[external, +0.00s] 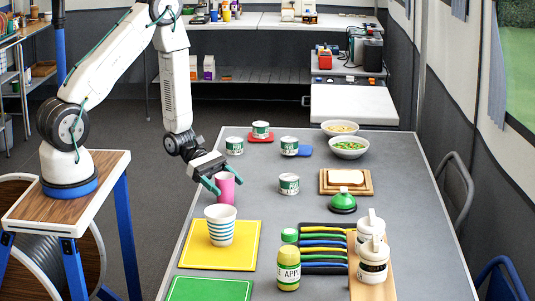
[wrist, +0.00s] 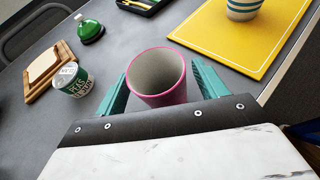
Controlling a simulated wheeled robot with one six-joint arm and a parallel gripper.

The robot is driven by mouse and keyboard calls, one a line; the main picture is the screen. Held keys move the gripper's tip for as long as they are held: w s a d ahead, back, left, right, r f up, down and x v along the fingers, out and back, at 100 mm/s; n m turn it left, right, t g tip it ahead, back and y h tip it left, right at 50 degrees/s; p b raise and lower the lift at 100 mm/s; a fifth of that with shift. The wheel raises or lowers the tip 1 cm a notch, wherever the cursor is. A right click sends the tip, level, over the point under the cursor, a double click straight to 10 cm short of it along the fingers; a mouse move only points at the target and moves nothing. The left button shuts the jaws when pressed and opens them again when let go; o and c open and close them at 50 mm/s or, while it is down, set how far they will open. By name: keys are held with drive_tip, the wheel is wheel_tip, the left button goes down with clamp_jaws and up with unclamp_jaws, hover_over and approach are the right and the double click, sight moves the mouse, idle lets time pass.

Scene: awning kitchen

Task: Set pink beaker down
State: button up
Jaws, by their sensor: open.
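The pink beaker (external: 226,189) is upright at the left side of the grey table, just behind a blue-and-white striped cup (external: 220,226). Its base is partly hidden by that cup, and it appears to rest on the table. My gripper (external: 229,187) is at the beaker with its teal fingers on either side. In the wrist view the beaker (wrist: 158,101) is between the two spread fingers of my gripper (wrist: 160,84), its open, empty mouth facing the camera. A gap shows beside the right finger; the left finger is very close to the wall.
The striped cup stands on a yellow mat (external: 246,262), with a green mat (external: 210,290) in front. Several cans, such as one (external: 289,184) right of the beaker, stand nearby. A green bell-shaped item (external: 342,202) and a bread board (external: 364,188) are farther right. Grey table around the beaker is clear.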

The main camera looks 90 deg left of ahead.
drive_tip(key=v, duration=1)
drive_tip(key=shift+a, duration=0.15)
drive_tip(key=s+d+r+m+g+h, duration=0.1)
drive_tip(key=s+d+r+m+g, duration=0.2)
drive_tip(key=d+r+m+g, duration=1.05)
drive_tip(key=s+d+r+m+t+y, duration=0.4)
drive_tip(key=s+d+r+m+y, duration=0.5)
drive_tip(key=s+r+m, duration=0.4)
drive_tip(key=shift+s+r+m, duration=0.2)
drive_tip(key=shift+r+m, duration=0.2)
drive_tip(key=shift+m, duration=0.35)
